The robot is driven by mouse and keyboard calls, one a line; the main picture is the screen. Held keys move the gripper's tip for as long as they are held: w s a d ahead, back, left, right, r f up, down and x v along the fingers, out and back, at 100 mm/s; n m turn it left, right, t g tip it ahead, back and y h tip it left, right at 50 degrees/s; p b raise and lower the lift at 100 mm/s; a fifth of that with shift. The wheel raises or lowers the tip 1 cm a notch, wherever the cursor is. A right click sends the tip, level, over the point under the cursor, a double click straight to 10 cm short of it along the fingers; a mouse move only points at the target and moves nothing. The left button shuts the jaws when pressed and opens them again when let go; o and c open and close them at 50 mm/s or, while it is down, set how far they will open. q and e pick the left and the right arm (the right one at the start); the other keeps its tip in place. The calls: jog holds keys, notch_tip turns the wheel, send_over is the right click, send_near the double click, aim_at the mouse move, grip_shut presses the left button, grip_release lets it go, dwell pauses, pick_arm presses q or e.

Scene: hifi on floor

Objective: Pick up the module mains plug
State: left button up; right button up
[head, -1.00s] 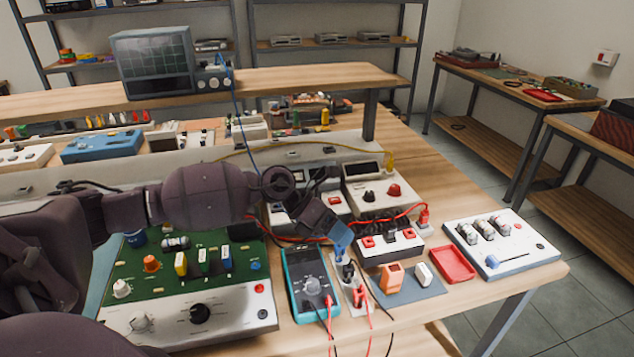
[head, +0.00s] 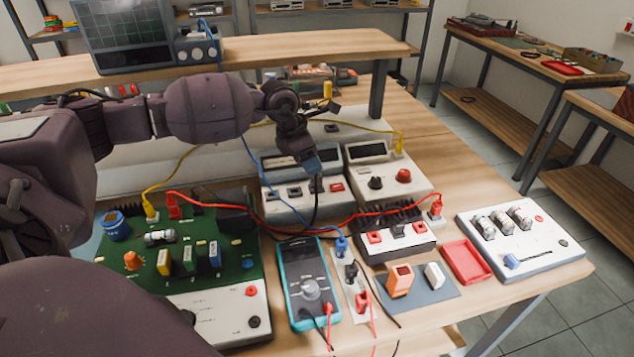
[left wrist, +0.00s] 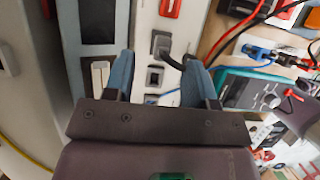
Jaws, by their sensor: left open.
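A black plug (head: 316,184) with a black cable stands in the front panel of a grey-white module (head: 285,209) at mid-table. I take it for the module mains plug. In the left wrist view the black plug (left wrist: 161,42) is just beyond and between my fingertips, with its cable curving off to the right. My left gripper (head: 312,163) points down above the panel, partly hiding the plug's top. In the wrist view its blue fingers (left wrist: 158,62) are apart with nothing gripped between them. My right gripper is not in view.
A similar module (head: 385,180) stands to the right. A red lead (head: 355,222) and a blue lead (head: 285,220) run close by. In front are a teal multimeter (head: 305,270), a socket strip with plugs (head: 352,287), and a green board (head: 235,262). A red tray (head: 466,262) lies right.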

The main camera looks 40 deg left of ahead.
aim_at(316, 176)
pick_arm(q)
jog(key=x, duration=0.3)
jog(key=s+x, duration=0.1)
jog(key=x, duration=0.1)
jog(key=shift+f, duration=0.2)
jog(key=shift+w+f, duration=0.2)
jog(key=shift+f, duration=0.15)
jog(key=shift+c, duration=0.3)
jog(key=shift+r, duration=0.1)
grip_shut()
